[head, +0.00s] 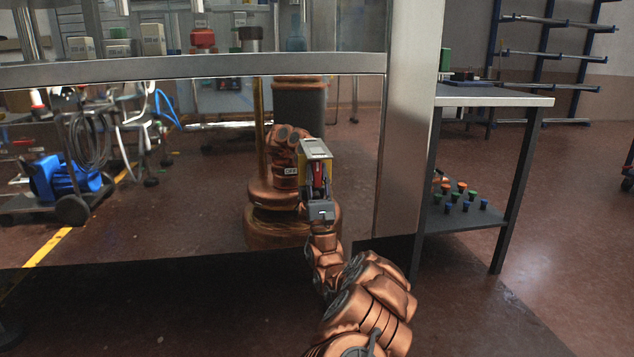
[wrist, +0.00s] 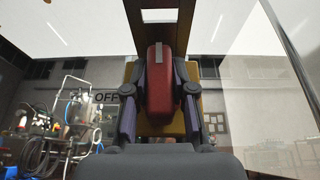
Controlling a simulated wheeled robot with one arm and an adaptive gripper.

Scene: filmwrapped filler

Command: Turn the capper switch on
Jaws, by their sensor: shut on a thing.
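The capper switch is a box with a grey top (head: 316,149) and yellow sides, mounted by the clear panel of a large machine. Its red handle (head: 318,178) faces my arm. In the wrist view the red handle (wrist: 160,85) stands upright with a light grey mark near its top, in front of a yellow plate (wrist: 176,129). An "OFF" label (wrist: 107,97) shows left of it. My gripper (head: 319,197) is shut on the red handle, with one finger on each side. The fingers (wrist: 160,72) partly hide the switch's yellow plate.
A steel rail (head: 190,68) crosses the machine above the switch, and a steel post (head: 408,130) stands to the right. A side table (head: 500,97) has a lower shelf with several coloured caps. A blue pump (head: 62,182) shows at left. Floor at right is clear.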

